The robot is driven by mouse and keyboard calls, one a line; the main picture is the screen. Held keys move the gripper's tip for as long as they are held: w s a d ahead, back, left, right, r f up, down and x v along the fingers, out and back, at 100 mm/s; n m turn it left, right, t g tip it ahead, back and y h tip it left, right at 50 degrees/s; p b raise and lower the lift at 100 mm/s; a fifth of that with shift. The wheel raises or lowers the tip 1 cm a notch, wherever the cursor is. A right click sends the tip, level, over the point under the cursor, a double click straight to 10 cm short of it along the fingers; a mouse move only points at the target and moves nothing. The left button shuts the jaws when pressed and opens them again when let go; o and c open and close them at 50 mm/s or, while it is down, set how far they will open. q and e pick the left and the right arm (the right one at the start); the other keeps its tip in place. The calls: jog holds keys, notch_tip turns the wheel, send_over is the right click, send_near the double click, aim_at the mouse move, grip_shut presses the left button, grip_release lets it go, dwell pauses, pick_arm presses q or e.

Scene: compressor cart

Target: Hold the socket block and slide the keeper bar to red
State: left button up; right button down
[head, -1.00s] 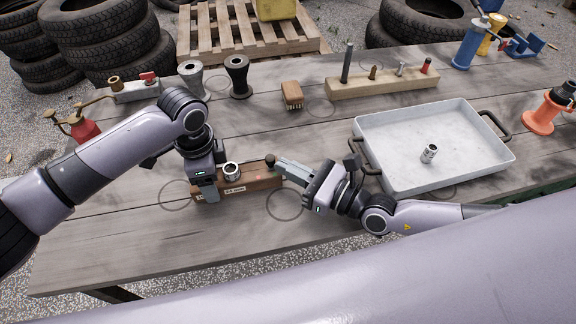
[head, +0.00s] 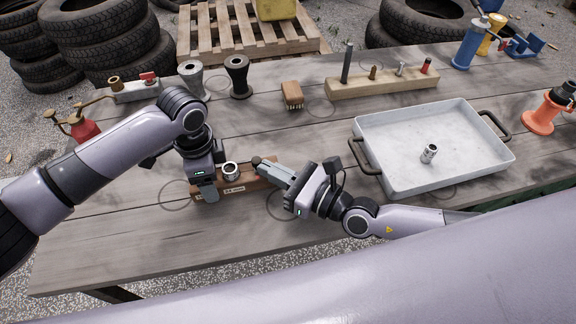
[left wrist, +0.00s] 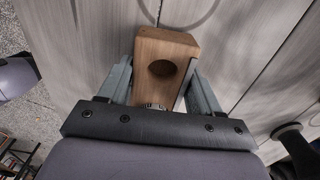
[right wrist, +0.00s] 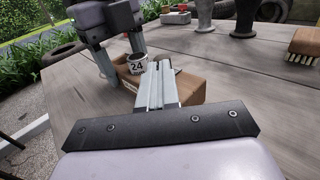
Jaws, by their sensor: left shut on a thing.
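The brown wooden socket block (head: 262,180) lies on the table; it also shows in the left wrist view (left wrist: 175,42) and right wrist view (right wrist: 190,89). A chrome socket (head: 231,171) stands upright in it, marked 24 in the right wrist view (right wrist: 137,63). My left gripper (head: 207,188) is shut on the block's left end, with fingers on both sides. A dark knob (head: 256,161), seemingly the keeper bar's, sits at the block's back edge. My right gripper (head: 266,166) has its fingers together, tips at the knob's right side. The bar itself and any red mark are hidden.
A white tray (head: 386,182) with a loose socket (head: 429,153) is at right. Behind the block are a brush (head: 291,95), dark spool (head: 238,78) and wooden peg rack (head: 385,84). The table front is clear.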

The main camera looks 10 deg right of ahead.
pick_arm(q)
jog(key=shift+s+d, duration=0.1)
jog(key=shift+d, duration=0.1)
jog(key=shift+a, duration=0.1)
pick_arm(e)
jog(key=v, duration=1.4)
pick_arm(q)
jog(key=o, duration=1.3)
